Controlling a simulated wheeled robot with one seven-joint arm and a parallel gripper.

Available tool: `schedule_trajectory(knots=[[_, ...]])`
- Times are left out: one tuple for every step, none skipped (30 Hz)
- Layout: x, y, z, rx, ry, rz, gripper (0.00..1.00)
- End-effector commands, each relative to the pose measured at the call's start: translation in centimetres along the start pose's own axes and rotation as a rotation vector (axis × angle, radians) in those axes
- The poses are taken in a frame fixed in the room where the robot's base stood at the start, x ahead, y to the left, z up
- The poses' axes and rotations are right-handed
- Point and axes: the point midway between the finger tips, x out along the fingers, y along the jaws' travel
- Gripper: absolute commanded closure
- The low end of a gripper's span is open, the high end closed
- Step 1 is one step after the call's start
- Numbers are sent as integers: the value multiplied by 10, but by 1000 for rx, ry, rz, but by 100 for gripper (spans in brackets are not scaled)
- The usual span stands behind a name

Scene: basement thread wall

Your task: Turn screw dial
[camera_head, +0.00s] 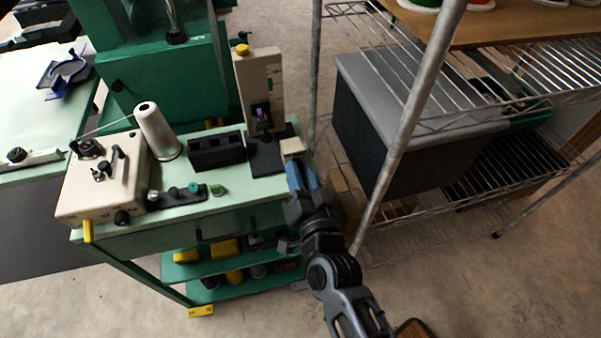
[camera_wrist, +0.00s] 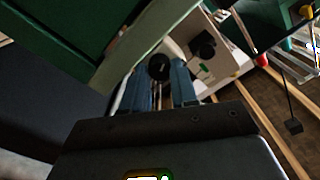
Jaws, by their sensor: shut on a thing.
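A black round knob (camera_wrist: 159,66), which looks like the screw dial, shows between the two blue fingertips of my gripper (camera_wrist: 160,73) in the wrist view. My gripper is shut on it. In the head view my gripper (camera_head: 303,174) is at the right end of the pale green bench (camera_head: 231,194), just below a small beige block (camera_head: 292,147). The knob is hidden there. A beige upright stand (camera_head: 258,82) with a yellow knob on top stands behind the block.
A beige control box (camera_head: 86,195) with several dials and a white thread cone (camera_head: 158,131) stand on the bench's left. A black holder (camera_head: 217,151) sits mid-bench. A wire shelf (camera_head: 473,116) with a grey-lidded bin (camera_head: 362,118) stands close on my gripper's right.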

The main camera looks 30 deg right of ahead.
Motion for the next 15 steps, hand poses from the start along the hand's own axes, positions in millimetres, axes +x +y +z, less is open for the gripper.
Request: schedule_trajectory(knots=[[0,0,-1,3,2,0,100],[0,0,-1,5,2,0,100],[0,0,-1,6,2,0,100],[0,0,-1,7,2,0,100],[0,0,-1,7,2,0,100],[0,0,-1,7,2,0,100],[0,0,-1,7,2,0,100],[0,0,-1,7,2,0,100],[0,0,-1,7,2,0,100],[0,0,-1,7,2,0,100],[0,0,-1,6,2,0,100],[0,0,-1,6,2,0,100],[0,0,-1,6,2,0,71],[0,0,-1,6,3,0,69],[0,0,-1,6,2,0,65]])
